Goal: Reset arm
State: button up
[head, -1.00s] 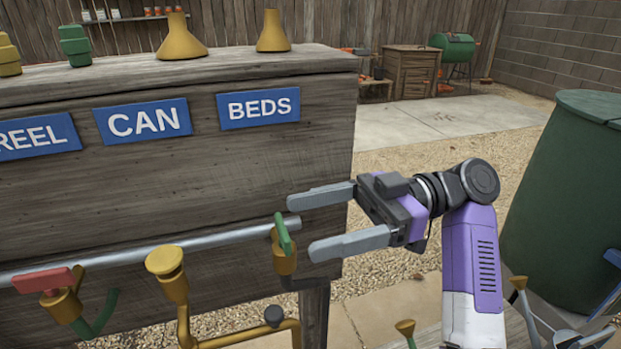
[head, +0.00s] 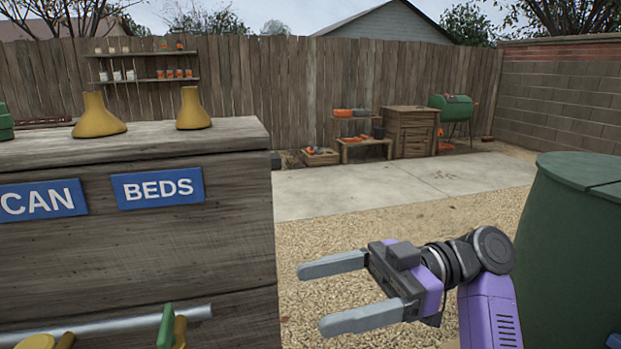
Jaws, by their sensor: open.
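My gripper (head: 338,295) is at the lower middle right of the head view. Its two grey fingers are spread apart and point left, with nothing between them. It hangs over the gravel, to the right of the wooden bench and clear of it. My purple arm comes up from the bottom right. The green-handled valve (head: 167,328) on the metal pipe (head: 120,327) is at the bottom left, apart from the fingers and cut off by the frame.
The wooden bench (head: 130,240) with CAN and BEDS signs and yellow funnels (head: 194,109) on top fills the left. A large green bin (head: 575,230) stands close on the right. Gravel and a pale slab (head: 400,185) lie open behind. A shelf table and green barrel stand by the fence.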

jog(key=w+r+m+t+y, duration=0.1)
jog(key=w+r+m+t, duration=0.1)
jog(key=w+m+t, duration=0.55)
jog(key=w+d+f+m+t+h, duration=0.3)
jog(key=w+f+m+t+h, duration=0.1)
jog(key=w+f+m+t, duration=0.4)
jog(key=s+d+f+m+t+h, duration=0.75)
jog(key=s+d+f+h, duration=0.2)
jog(key=d+f, duration=0.4)
jog(key=s+d+f+n+g+h, duration=0.1)
jog(key=s+f+h, duration=0.15)
jog(key=s, duration=1.65)
jog(key=s+d+f+n+g+h, duration=0.1)
jog(key=s+f+g+h, duration=0.15)
jog(key=s, duration=1.65)
notch_tip(320, 180, up, 14)
jog(key=p, duration=1.3)
jog(key=shift+s+a+f+p, duration=0.15)
jog(key=shift+s+f+p, duration=0.05)
jog(key=shift+f+p, duration=0.1)
